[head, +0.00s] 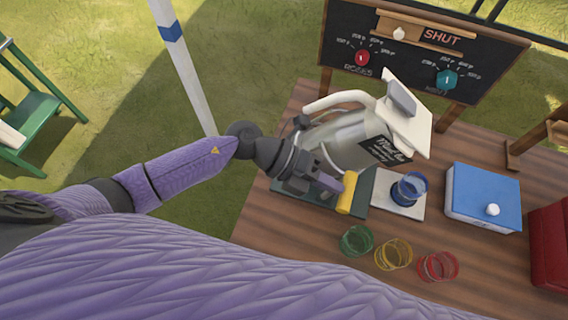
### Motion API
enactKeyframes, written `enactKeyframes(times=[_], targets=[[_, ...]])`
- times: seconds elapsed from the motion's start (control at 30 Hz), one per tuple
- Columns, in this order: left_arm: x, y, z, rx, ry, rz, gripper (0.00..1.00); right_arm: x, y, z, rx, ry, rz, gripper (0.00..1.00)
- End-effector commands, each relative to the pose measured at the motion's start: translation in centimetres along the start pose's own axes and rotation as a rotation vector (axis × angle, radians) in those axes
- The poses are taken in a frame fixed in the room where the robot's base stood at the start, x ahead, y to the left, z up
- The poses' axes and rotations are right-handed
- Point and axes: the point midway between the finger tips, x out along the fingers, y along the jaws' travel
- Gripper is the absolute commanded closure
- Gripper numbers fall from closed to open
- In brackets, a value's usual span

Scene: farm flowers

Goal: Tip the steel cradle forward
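A glass jug (348,139) with a white handle, white lid (403,127) and black label lies over toward the right in the picture. The steel cradle under it is mostly hidden by the jug and my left arm; a grey metal piece (301,122) shows at the jug's left. A yellow grip (347,193) stands at the front of the dark green base (356,207). My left gripper (329,183) is at the yellow grip, just left of it. Whether its fingers close on the grip is not clear. My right gripper is not in view.
A white coaster (411,210) with a blue-ringed glass (408,188) sits right of the base. Green (356,241), yellow (394,254) and red (437,266) ringed glasses stand in front. A blue box (483,190) and a red box (549,245) are right. A chalkboard (415,60) reading SHUT stands behind.

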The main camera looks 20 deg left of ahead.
Motion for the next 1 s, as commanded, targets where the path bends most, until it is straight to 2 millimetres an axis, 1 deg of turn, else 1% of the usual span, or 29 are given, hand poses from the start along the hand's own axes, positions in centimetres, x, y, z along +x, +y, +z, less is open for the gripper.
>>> enactKeyframes(times=[0.03,0.1,0.3,0.5,0.63,0.8,1.0], targets=[[0.1,-0.9,0.0,0.002,0.001,0.021,1.00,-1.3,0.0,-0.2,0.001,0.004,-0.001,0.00],[0.6,-1.0,0.0,0.002,0.001,0.057,1.00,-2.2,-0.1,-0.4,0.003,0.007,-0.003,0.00],[2.0,-1.5,0.0,0.002,0.001,0.156,1.00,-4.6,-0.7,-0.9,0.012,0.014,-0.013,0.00],[3.5,-1.7,0.0,0.002,0.001,0.256,1.00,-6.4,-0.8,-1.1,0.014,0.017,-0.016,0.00],[4.5,-1.7,0.0,0.002,0.001,0.318,1.00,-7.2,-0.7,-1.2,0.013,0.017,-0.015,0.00],[5.7,-1.6,0.0,-0.001,0.000,0.314,1.00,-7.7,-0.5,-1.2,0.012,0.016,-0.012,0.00],[6.9,-1.4,0.0,-0.001,0.000,0.313,1.00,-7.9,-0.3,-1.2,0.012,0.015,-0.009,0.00]])
